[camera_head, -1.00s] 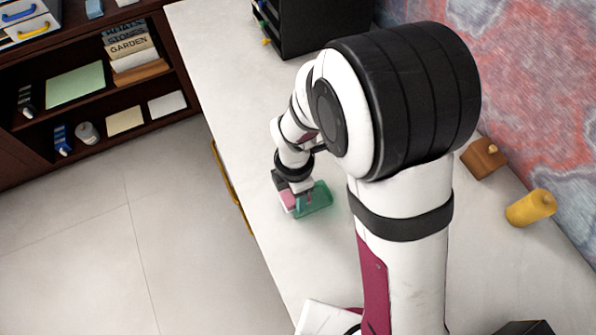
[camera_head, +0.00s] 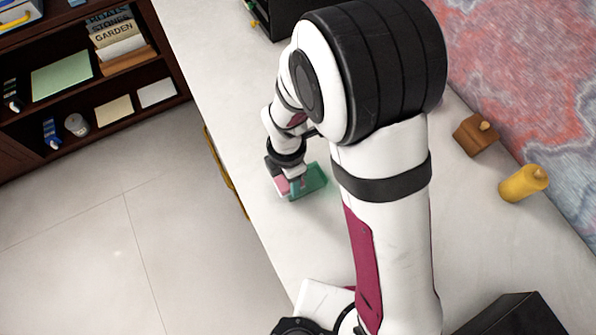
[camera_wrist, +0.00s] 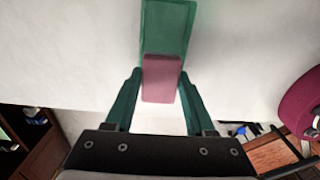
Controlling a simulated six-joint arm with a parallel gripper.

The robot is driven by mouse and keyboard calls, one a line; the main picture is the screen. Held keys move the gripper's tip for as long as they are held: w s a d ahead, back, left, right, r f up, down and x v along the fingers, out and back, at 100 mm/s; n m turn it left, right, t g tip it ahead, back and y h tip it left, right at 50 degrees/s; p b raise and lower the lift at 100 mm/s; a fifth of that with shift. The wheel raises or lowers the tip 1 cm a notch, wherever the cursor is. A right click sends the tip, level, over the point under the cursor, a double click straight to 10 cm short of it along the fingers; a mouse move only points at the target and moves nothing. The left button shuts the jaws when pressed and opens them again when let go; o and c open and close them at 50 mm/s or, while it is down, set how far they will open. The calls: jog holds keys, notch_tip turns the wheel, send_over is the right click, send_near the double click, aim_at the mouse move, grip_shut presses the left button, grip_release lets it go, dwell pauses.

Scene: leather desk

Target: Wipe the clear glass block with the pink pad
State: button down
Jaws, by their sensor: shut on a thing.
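The clear glass block (camera_head: 316,179) looks green and lies on the white desk, just right of my gripper in the head view. In the wrist view the block (camera_wrist: 167,28) lies beyond the fingertips. The pink pad (camera_wrist: 161,78) sits between my gripper's (camera_wrist: 160,82) green fingers, and its far end overlaps the near end of the block. In the head view the pad (camera_head: 282,184) shows at the block's left end. My gripper (camera_head: 288,186) is shut on the pad. Whether the pad presses on the block cannot be told.
The white desk (camera_head: 290,235) is clear around the block. A yellow bottle-like object (camera_head: 523,183) and a brown wooden object (camera_head: 475,135) stand at the right by the wall. A black box (camera_head: 515,315) is at the lower right. A dark shelf (camera_head: 172,55) stands across the floor.

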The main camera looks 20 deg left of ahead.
jog(key=shift+r, duration=4.05)
